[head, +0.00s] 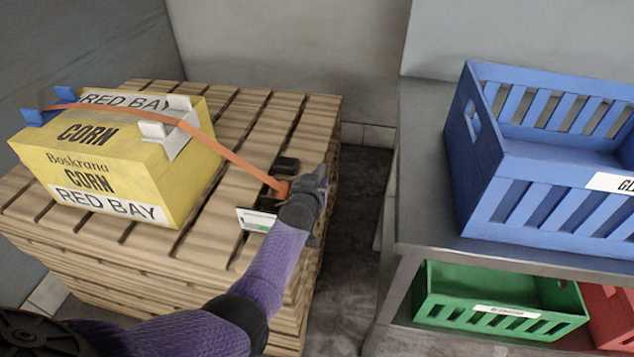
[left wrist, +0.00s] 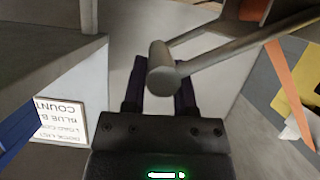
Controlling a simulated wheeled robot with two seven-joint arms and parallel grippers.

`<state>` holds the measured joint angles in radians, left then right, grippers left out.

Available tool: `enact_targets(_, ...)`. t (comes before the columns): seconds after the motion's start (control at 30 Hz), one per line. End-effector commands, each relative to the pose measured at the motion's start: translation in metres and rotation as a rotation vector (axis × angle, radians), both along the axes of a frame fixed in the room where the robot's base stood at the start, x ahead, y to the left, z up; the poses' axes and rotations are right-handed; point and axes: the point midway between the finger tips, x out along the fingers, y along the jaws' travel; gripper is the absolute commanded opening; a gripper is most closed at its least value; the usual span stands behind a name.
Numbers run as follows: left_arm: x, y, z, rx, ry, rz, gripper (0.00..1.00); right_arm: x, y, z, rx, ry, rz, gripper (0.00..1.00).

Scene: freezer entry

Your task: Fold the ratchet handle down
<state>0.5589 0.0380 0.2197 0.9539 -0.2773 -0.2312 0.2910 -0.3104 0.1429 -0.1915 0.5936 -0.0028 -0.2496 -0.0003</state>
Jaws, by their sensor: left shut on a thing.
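The ratchet (head: 281,187) sits on the stacked wooden pallets (head: 250,125), at the right end of an orange strap (head: 222,150). In the left wrist view its grey handle (left wrist: 163,62) has a round crossbar end lying between my dark fingers. My left gripper (head: 312,188) is shut on this handle at the pallet's right edge. It hides most of the handle in the head view, so its exact angle is unclear there. The strap runs over a yellow corn box (head: 190,188) with white and blue corner guards. My right gripper is out of view.
A white label card (head: 257,220) is by the ratchet. A steel shelf (head: 420,232) on the right holds a blue crate (head: 530,190), with a green crate (head: 490,314) and a red crate below. A narrow floor gap (head: 362,190) separates pallets and shelf.

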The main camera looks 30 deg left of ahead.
Motion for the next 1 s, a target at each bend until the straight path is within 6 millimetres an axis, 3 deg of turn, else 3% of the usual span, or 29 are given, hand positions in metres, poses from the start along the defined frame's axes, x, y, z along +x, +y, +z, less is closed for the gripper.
enact_targets(0.6, -0.001, -0.003, -0.007, -0.007, 0.007, -0.004, 0.00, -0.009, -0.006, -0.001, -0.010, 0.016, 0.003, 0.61)
enact_targets(0.63, -0.001, -0.003, -0.007, -0.008, 0.008, -0.004, 0.39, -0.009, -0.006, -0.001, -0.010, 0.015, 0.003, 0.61)
enact_targets(0.77, -0.001, -0.003, -0.006, -0.006, 0.005, -0.003, 0.67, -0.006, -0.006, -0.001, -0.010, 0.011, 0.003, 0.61)
enact_targets(1.0, 0.000, -0.001, -0.004, -0.003, 0.002, -0.001, 0.70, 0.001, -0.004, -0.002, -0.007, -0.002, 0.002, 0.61)
